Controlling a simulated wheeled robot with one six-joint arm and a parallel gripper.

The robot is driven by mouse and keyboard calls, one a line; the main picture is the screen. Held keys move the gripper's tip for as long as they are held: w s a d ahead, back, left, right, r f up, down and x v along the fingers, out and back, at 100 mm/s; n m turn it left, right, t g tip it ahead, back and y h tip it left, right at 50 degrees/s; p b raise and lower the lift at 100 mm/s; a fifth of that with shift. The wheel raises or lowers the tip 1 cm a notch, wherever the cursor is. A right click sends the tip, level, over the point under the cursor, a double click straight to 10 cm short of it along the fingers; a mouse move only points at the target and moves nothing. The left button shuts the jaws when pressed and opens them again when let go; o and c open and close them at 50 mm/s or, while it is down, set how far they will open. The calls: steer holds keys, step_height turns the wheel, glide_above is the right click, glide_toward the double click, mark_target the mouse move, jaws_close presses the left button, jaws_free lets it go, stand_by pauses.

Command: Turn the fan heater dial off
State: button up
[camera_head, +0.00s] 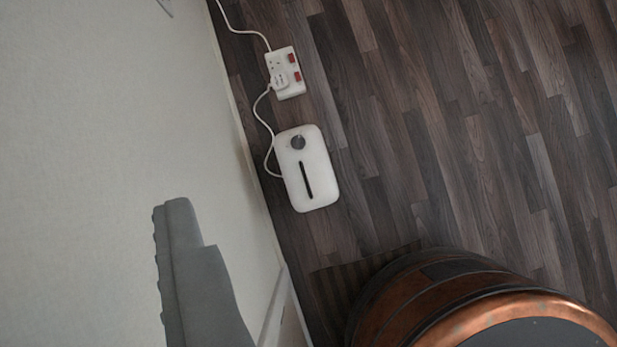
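The fan heater (318,150) is a white box with rounded corners near the wall. Its round grey dial (298,142) sits near the upper end of its face, above a long dark slot. I cannot make out the dial's pointer or its setting. A grey shape with a ridged left edge, which looks like part of my gripper (180,225), enters from the bottom left. It is apart from the heater in the picture, to its lower left. Two separate fingertips cannot be made out, so its opening is unclear. Nothing covers the dial.
A white socket block (285,73) with red switches lies above the heater, with a plug and white cable (265,122) along the wall (110,130). A round copper-and-black object (440,300) fills the bottom right. The dark wood floor (450,130) at right is clear.

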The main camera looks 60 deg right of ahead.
steer(key=w+d+f+m+g, duration=0.2)
steer(key=w+d+f, duration=0.1)
steer(key=f, duration=0.7)
steer(key=w+d+f+m+g, duration=0.2)
steer(key=w+d+f, duration=0.15)
steer(key=f, duration=0.55)
steer(key=m+g+y, duration=0.1)
steer(key=m+g, duration=0.3)
steer(key=m, duration=0.1)
glide_toward(298, 141)
step_height(298, 141, down, 9)
steer(key=shift+w+d+f, duration=0.15)
steer(key=shift+c, duration=0.5)
steer(key=c, duration=0.9)
